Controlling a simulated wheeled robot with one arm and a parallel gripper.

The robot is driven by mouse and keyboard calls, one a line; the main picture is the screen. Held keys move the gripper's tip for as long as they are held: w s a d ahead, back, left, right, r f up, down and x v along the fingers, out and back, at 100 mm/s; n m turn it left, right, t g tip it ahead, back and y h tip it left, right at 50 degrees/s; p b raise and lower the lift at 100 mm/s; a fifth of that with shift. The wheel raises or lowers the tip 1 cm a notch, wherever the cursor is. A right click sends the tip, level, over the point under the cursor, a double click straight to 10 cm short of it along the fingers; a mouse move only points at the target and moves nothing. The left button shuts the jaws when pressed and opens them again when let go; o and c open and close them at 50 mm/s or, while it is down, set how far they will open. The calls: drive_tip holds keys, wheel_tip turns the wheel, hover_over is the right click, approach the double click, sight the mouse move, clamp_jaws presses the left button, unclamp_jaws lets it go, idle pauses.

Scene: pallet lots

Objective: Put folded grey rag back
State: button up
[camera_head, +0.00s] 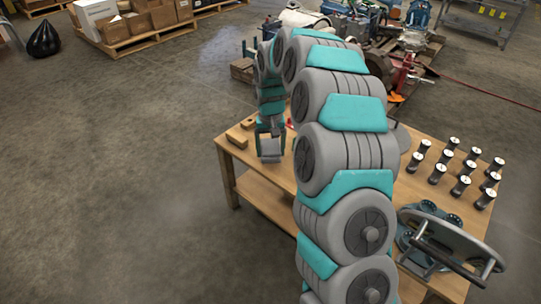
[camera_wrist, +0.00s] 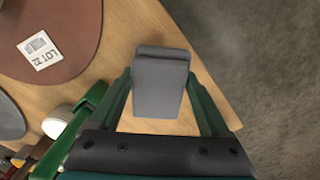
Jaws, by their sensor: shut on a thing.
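The folded grey rag (camera_wrist: 160,82) is between the two green fingers of my gripper (camera_wrist: 159,92) in the wrist view. It looks like a flat grey pad with a fold along its far end. In the head view the rag (camera_head: 270,147) shows below my gripper (camera_head: 270,138), over the left part of the wooden table (camera_head: 231,176). My gripper is shut on it. I cannot tell whether the rag touches the tabletop.
Two small wooden blocks (camera_head: 237,138) lie left of my gripper. A brown disc (camera_wrist: 62,30) with a "LOT 32" label is near the rag. Open floor lies left.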

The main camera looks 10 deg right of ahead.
drive_tip(key=shift+f, duration=1.55)
drive_tip(key=shift+f, duration=0.15)
drive_tip(key=o, duration=1.3)
